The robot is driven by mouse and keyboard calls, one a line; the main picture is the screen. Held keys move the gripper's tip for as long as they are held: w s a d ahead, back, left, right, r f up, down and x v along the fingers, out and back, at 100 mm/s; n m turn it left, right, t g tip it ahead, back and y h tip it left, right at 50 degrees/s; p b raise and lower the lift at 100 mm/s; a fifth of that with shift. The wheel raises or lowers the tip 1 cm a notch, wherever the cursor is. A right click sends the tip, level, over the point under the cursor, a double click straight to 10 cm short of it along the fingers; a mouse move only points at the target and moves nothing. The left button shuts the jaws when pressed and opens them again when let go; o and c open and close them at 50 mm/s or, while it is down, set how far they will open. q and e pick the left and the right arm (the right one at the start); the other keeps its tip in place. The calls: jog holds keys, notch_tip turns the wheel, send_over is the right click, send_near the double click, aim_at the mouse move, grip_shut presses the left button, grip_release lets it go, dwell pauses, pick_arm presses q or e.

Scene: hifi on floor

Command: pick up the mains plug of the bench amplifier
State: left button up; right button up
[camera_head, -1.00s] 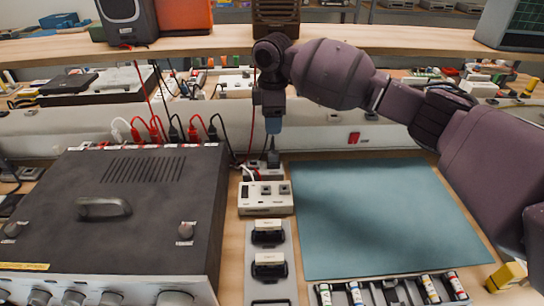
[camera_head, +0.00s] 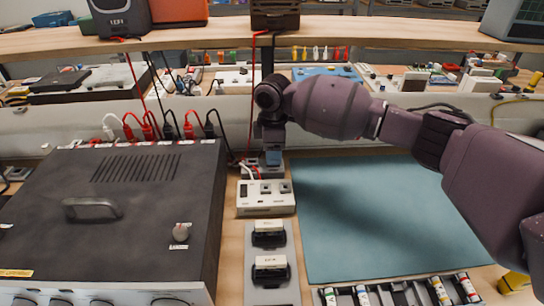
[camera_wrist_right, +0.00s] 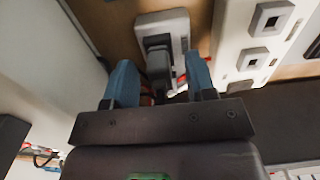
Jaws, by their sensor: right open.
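A dark grey plug (camera_wrist_right: 158,62) sits in a white socket plate (camera_wrist_right: 172,22) in the right wrist view. My right gripper (camera_wrist_right: 160,72) is open, with one blue fingertip on each side of the plug and gaps visible between. In the head view my right gripper (camera_head: 273,157) points down behind a white socket box (camera_head: 265,199) and mostly hides the plug. A large dark unit with a handle and front knobs (camera_head: 125,235) stands at the left; it looks like the bench amplifier. Whether the plug's lead runs to it cannot be told. My left gripper is out of view.
Red, black and white leads (camera_head: 150,127) rise behind the dark unit. A grey strip with black holders (camera_head: 270,240) lies in front of the socket box. A clear teal mat (camera_head: 385,215) is at the right. A wooden shelf (camera_head: 360,30) spans the back, above the wrist.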

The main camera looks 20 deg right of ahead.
jog(key=shift+c, duration=0.3)
grip_shut()
jog(key=shift+r, duration=0.1)
